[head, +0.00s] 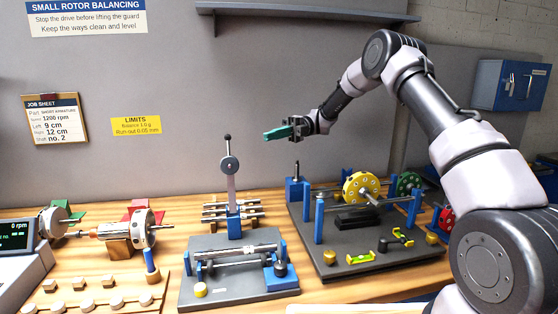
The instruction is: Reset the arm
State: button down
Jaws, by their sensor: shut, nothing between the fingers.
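My arm reaches in from the right side of the head view. My gripper (279,133), with teal fingers, is raised in front of the grey wall panel. It is shut and empty, and it points left.
A dark plate (340,262) with blue posts and a yellow disc (361,187) stands below right. A smaller plate (215,292) bears a shaft on rollers. A motor unit (138,228) and a display box (15,235) stand left. A shelf (300,12) juts overhead.

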jog(key=s+d+r+n+t+h, duration=0.6)
jog(key=s+d+r+n+t, duration=0.4)
jog(key=s+d+n, duration=0.4)
jog(key=s+d+r+n+t+h, duration=0.2)
jog(key=s+d+n+t+h, duration=0.2)
jog(key=s+d+n+t, duration=0.5)
jog(key=s+d, duration=0.4)
jog(key=d, duration=0.2)
jog(key=shift+d+h, duration=0.15)
jog(key=shift+h, duration=0.15)
